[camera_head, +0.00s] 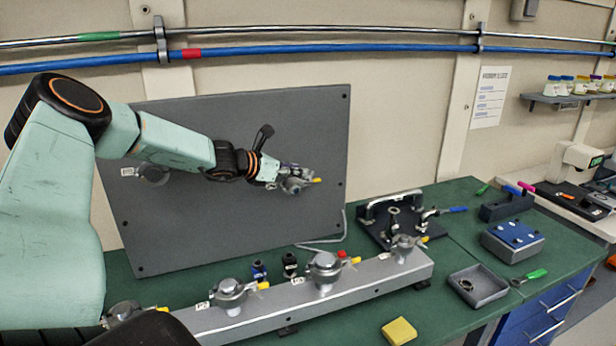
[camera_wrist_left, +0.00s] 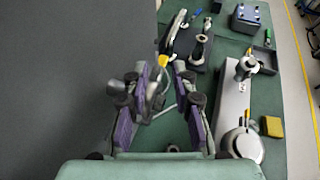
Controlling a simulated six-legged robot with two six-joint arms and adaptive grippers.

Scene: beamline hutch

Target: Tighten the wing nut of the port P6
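My left gripper (camera_head: 291,178) is in front of the grey upright panel (camera_head: 215,235), at a metal clamp port with a yellow wing nut (camera_head: 317,180) sticking out to the right. No label is readable on this port, so I cannot confirm it is P6. In the left wrist view my gripper's purple fingers (camera_wrist_left: 167,80) stand apart, with grey clamp parts (camera_wrist_left: 153,92) between them, closer to the left finger. The yellow wing nut (camera_wrist_left: 163,60) is just beyond the fingertips; contact cannot be told. My right gripper is not in view.
Another port (camera_head: 153,173) sits at the panel's left. A metal rail with several clamp ports (camera_head: 325,270) runs along the green bench (camera_head: 360,325). A black plate with a handle (camera_head: 380,222), a grey tray (camera_head: 478,286), a blue box (camera_head: 513,240) and a yellow block (camera_head: 399,331) lie right.

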